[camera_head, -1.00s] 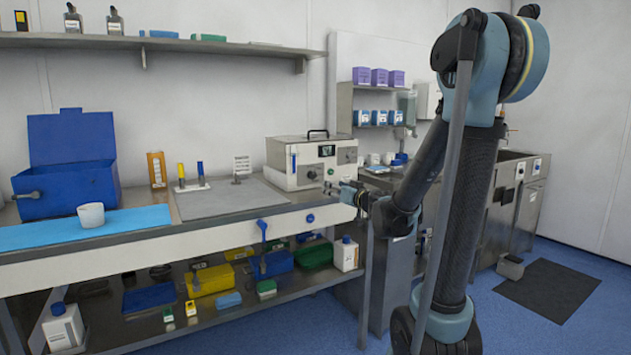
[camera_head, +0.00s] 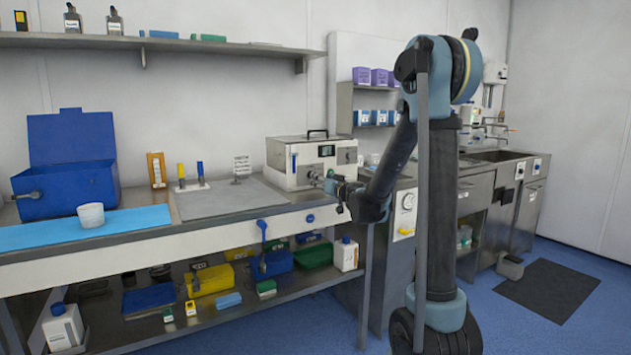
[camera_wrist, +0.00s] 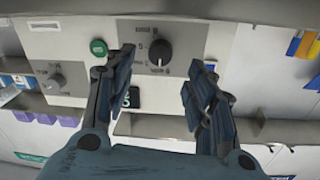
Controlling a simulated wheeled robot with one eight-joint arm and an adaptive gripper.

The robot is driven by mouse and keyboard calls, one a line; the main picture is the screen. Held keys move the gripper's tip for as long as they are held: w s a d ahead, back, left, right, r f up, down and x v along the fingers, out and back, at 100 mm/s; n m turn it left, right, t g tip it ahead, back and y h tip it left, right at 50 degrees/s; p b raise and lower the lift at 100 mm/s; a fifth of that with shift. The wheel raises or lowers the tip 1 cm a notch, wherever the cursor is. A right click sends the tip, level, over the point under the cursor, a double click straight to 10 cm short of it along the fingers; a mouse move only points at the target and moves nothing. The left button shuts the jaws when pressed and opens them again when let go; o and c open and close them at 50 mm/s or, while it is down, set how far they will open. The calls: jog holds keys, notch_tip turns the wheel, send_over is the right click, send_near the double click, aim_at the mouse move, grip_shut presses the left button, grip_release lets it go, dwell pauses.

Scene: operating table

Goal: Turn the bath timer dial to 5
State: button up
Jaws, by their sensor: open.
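A white and steel bath unit (camera_head: 283,165) stands at the right end of the bench. In the wrist view its panel is upside down. A black dial (camera_wrist: 160,52) with small marks around it sits between and just beyond my fingertips. A second, grey dial (camera_wrist: 53,83) is at the left. Which one is the timer is too small to read. My gripper (camera_wrist: 160,65) is open and empty, one finger on each side of the black dial's line; contact cannot be told. In the head view my gripper (camera_head: 328,182) is at the unit's front, hiding part of it.
A green button (camera_wrist: 98,47) and a dark display (camera_wrist: 133,98) are close to the left finger. A blue box (camera_head: 70,180), a white cup (camera_head: 91,215) and a grey mat (camera_head: 225,200) lie left on the bench.

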jog(key=x, duration=0.6)
jog(key=shift+w+a, duration=0.15)
jog(key=shift+w, duration=0.05)
jog(key=shift+c, duration=0.2)
jog(key=c, duration=1)
